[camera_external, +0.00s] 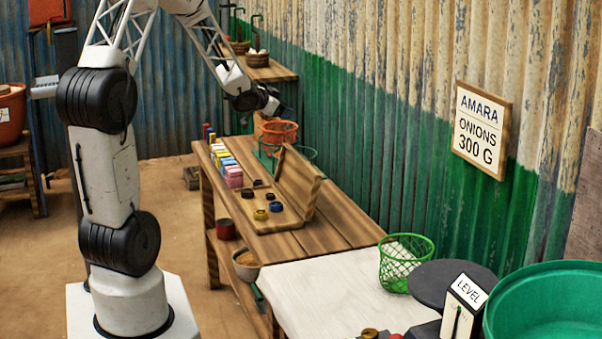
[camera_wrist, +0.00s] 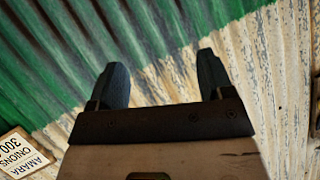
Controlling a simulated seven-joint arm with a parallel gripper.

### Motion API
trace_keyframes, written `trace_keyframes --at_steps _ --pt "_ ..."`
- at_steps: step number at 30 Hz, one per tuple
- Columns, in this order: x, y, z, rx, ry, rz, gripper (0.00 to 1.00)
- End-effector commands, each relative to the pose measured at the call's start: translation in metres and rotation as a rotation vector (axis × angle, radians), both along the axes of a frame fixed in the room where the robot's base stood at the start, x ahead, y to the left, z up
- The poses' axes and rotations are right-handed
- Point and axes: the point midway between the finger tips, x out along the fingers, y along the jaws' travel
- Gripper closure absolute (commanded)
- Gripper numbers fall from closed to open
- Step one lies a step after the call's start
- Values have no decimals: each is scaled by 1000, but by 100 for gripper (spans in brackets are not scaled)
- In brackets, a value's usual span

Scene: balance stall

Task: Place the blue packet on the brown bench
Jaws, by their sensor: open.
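A row of small coloured packets (camera_external: 233,178) stands at the left edge of the brown bench (camera_external: 345,220) in the external view. Yellow, blue and pink ones show, but they are small and close together, so I cannot single out one blue packet surely. My gripper (camera_external: 272,104) is raised above the far end of the bench, near the orange basket. In the wrist view my gripper (camera_wrist: 162,75) has its two dark fingers apart with nothing between them, facing the corrugated wall. No packet shows in the wrist view.
A wooden board with dark, yellow and blue round pieces (camera_external: 276,206) lies mid-bench beside a leaning wooden panel (camera_external: 299,180). An orange basket (camera_external: 279,132) is at the far end. A green wire basket (camera_external: 405,262) stands on a white surface (camera_external: 320,290). The bench's right strip is clear.

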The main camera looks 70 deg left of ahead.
Motion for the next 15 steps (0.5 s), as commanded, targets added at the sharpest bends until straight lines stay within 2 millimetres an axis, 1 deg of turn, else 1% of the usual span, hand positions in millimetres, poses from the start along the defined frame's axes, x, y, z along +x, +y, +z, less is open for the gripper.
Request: trace_keyframes --at_steps 1,3,8,9,14,15 --pt "4 -17 22 12 5 6 26" --pt "8 -39 34 9 28 22 26" --pt "9 -91 58 -6 86 51 26" --pt "8 -105 63 -12 101 58 26" --pt "-1 -159 80 -40 164 77 26" --pt "-4 -174 83 -49 180 80 26"
